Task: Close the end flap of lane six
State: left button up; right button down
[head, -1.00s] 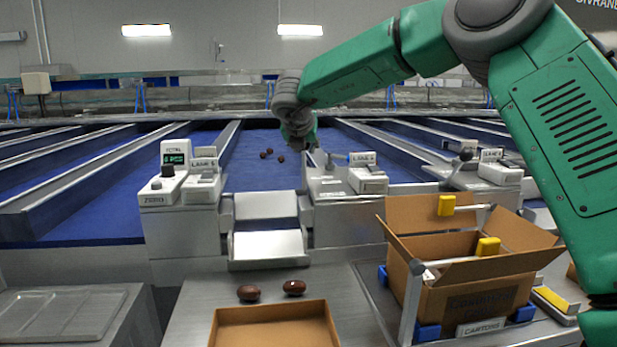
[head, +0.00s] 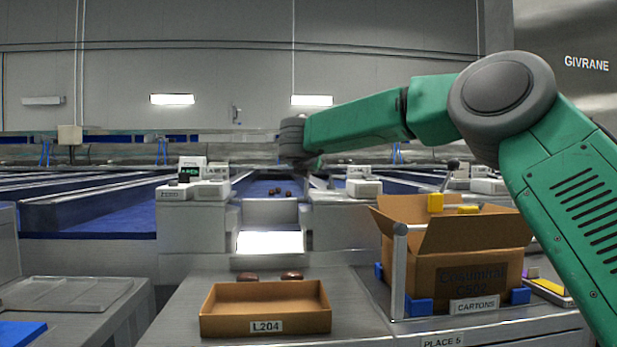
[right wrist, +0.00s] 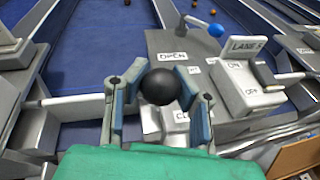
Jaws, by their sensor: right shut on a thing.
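My right gripper (right wrist: 160,82) is shut on a round black lever knob (right wrist: 158,88), with a finger on each side of it. The knob is over the plate marked OPEN (right wrist: 172,57), near a partly hidden label starting with CL. In the head view my right wrist (head: 294,140) is above the lane's end, and the fingers are too small to make out. A grey end plate (head: 270,211) stands at the lane's mouth above a bright sloping chute (head: 270,242); I cannot tell which one is the flap. My left gripper is out of view.
A LANE box (right wrist: 252,85), its number unclear, and a blue-knobbed lever (right wrist: 216,30) are right of the knob. Several dates (head: 277,191) lie on the blue belt. Two dates (head: 291,275) lie behind tray L204 (head: 266,309). An open carton (head: 458,270) stands at right.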

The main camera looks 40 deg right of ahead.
jog(key=shift+s+a+f, duration=0.1)
jog(key=shift+a+f, duration=0.05)
jog(key=shift+f, duration=0.35)
jog(key=c, duration=1.2)
grip_release()
jog(key=shift+s+a+r, duration=0.1)
jog(key=shift+s, duration=0.05)
jog(key=shift+a+r, duration=0.1)
jog(key=shift+r, duration=0.1)
jog(key=shift+s+a+r, duration=0.1)
jog(key=shift+s, duration=0.1)
jog(key=v, duration=1.1)
jog(key=shift+s+a, duration=0.2)
jog(key=shift+s, duration=0.05)
